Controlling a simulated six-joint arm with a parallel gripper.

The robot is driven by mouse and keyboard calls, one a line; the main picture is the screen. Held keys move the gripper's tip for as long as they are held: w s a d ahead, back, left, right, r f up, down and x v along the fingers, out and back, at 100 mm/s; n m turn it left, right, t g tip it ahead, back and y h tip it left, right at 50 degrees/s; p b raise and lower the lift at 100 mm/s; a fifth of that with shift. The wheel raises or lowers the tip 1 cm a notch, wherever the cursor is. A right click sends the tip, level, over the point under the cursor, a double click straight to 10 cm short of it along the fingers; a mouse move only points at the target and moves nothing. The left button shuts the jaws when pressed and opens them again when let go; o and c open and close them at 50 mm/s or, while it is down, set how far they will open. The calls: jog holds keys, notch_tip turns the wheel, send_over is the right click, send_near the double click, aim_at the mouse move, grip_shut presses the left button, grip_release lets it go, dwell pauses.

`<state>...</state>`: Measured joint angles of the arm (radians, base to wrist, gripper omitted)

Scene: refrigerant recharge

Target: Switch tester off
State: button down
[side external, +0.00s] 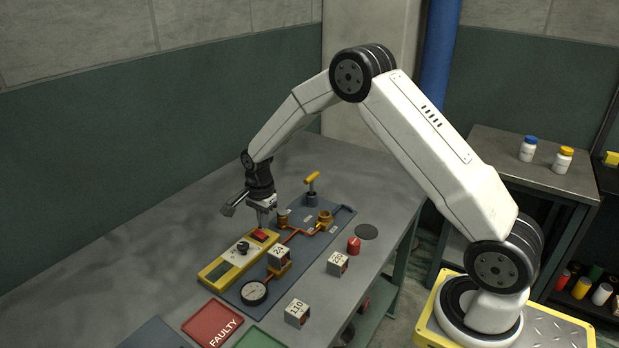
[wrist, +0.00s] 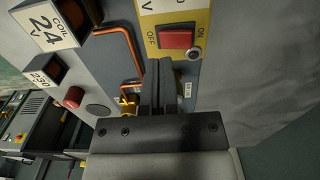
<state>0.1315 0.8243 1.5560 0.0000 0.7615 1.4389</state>
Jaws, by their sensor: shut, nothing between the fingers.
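The yellow-framed tester (side external: 222,272) lies on the grey board on the bench. Its red rocker switch (side external: 260,236) is at the end nearest my gripper. In the wrist view the red switch (wrist: 176,38) sits between the printed words OFF and ON, with a small round metal part (wrist: 195,54) beside it. I cannot tell which side of the switch is pressed. My gripper (side external: 264,224) points down just over the switch end of the tester. In the wrist view its fingers (wrist: 158,64) are together and empty, close to the switch; contact is not clear.
A 24 V coil (side external: 279,257), a gauge (side external: 254,292), copper pipes and a yellow-handled valve (side external: 312,182) stand on the board. Coils marked 230 (side external: 337,264) and 110 (side external: 298,313), a red cylinder (side external: 354,245) and a red FAULTY tray (side external: 208,322) are nearby. The bench's left is clear.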

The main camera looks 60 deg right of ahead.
jog(key=shift+r, duration=1.4)
jog(key=s+a+r+n+t, duration=0.1)
jog(key=s+a+r+n, duration=0.1)
jog(key=s+n, duration=0.4)
jog(key=s+a+r+n, duration=0.1)
jog(key=s+a+n, duration=0.1)
jog(key=s+n, duration=0.4)
jog(key=s+a+r+n+t, duration=0.1)
jog(key=s+a+r+n, duration=0.1)
jog(key=s+n, duration=0.4)
jog(key=s, duration=0.4)
jog(key=shift+s+a+r+t, duration=0.2)
jog(key=shift+a+r+t, duration=0.1)
jog(key=shift+a+r, duration=0.05)
